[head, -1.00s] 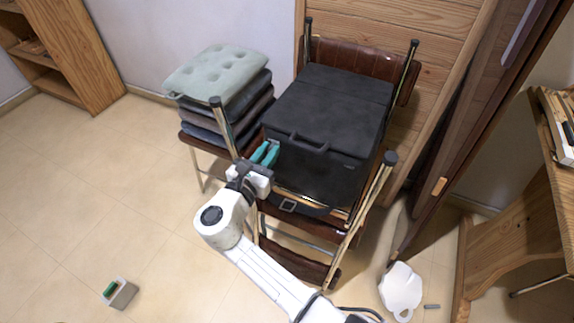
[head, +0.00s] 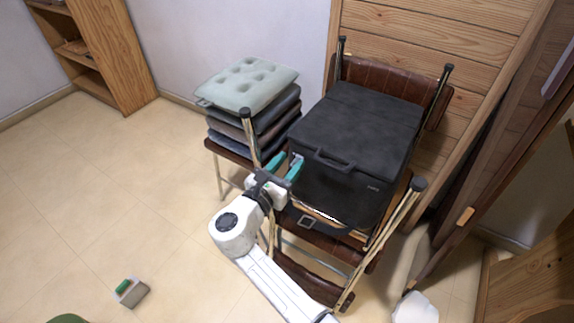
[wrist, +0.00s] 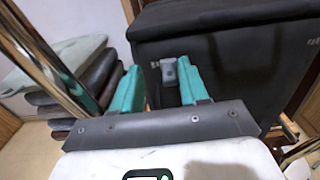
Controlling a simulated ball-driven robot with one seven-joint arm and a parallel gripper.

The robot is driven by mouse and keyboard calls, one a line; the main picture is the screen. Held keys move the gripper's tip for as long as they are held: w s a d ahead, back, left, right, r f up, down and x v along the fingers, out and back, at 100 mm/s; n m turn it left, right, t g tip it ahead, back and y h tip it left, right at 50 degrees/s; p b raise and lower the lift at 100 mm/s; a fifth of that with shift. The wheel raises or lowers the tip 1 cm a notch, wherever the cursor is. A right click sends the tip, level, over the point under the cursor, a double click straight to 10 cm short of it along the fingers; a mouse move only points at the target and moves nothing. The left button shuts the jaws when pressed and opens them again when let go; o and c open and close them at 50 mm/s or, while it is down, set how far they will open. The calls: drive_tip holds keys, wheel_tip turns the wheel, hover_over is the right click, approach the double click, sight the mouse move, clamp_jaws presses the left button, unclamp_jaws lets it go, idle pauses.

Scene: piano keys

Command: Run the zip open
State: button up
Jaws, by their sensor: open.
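A black box-shaped bag (head: 350,135) with a front handle (head: 333,160) sits on a brown chair. In the wrist view, the bag's dark front (wrist: 235,70) fills the right side. A small grey tab (wrist: 169,72), which looks like the zip pull, shows against the bag's left front, between my fingertips in the picture. My gripper (head: 285,166) has teal fingers, spread apart at the bag's left front corner. In the wrist view, my gripper (wrist: 157,75) is open, with nothing clamped. I cannot tell how far the tab is from the fingers. The zip's track is not clear.
A chair post (head: 249,135) rises close left of my gripper. Left of it, a stack of cushions (head: 250,85) sits on another chair. A front right post (head: 400,215) and a wooden door edge (head: 500,150) stand right. The floor at left is mostly clear.

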drive_tip(key=p+v, duration=0.1)
drive_tip(key=v, duration=0.9)
drive_tip(key=shift+s+a, duration=0.25)
drive_tip(key=shift+s, duration=0.05)
drive_tip(key=shift+f, duration=0.1)
